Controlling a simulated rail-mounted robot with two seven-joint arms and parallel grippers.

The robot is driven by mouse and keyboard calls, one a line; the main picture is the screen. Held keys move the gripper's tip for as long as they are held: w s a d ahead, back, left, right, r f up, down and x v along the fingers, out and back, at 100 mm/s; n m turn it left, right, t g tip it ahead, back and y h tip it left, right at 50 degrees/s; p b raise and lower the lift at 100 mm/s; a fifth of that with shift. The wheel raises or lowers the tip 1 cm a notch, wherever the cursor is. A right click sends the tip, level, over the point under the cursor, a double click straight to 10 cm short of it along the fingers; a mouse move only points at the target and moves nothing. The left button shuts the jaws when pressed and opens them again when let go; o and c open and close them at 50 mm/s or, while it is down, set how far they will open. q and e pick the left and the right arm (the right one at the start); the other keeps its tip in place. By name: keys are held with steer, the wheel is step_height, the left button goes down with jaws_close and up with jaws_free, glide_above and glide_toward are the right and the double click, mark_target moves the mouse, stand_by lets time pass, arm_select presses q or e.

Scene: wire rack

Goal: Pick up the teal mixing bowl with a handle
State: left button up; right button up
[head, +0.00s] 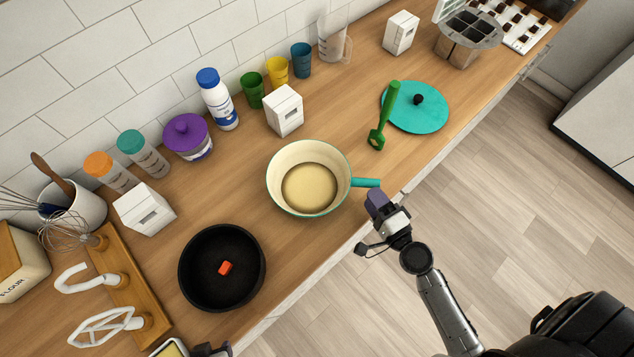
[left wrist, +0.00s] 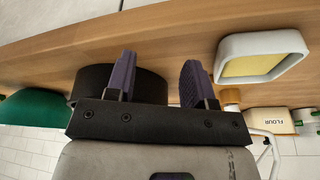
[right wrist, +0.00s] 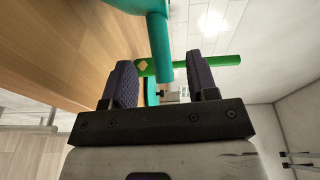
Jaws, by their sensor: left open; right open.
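The teal mixing bowl (head: 308,165), cream inside with a teal rim, stands upright on the counter in the head view. Its teal handle (head: 367,183) points right, toward the counter's front edge. My right gripper (head: 378,200) is open just off the handle's end. In the right wrist view, the handle (right wrist: 160,45) reaches down into the gap between the two open fingers (right wrist: 163,80); I cannot tell whether they touch it. My left gripper (head: 212,349) is at the bottom edge of the head view; in the left wrist view it is open and empty (left wrist: 157,78).
A black pan (head: 200,285) with a small red block (head: 225,268) stands left of the bowl. A green utensil (head: 385,115) and teal lid (head: 425,108) lie to the right. A white box (head: 284,110) stands behind. A yellow-topped dish (left wrist: 262,66) is near my left gripper.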

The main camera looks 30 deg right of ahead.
mark_target(364, 186)
arm_select(q)
steer(key=shift+a+r+p, duration=0.1)
steer(key=shift+r+p, duration=0.65)
steer(key=shift+r, duration=0.15)
arm_select(e)
steer(key=w, duration=0.4)
steer(key=shift+w+a, duration=0.15)
steer(key=shift+w, duration=0.1)
arm_select(q)
steer(key=shift+a+r, duration=0.1)
steer(key=shift+a, duration=0.05)
arm_select(e)
steer(key=shift+w+f, duration=0.15)
steer(key=shift+w, duration=0.6)
steer(key=shift+c, duration=0.3)
arm_select(q)
steer(key=shift+d, duration=0.25)
arm_select(e)
steer(key=c, duration=0.9)
jaws_close()
arm_select(q)
steer(key=shift+a, duration=0.1)
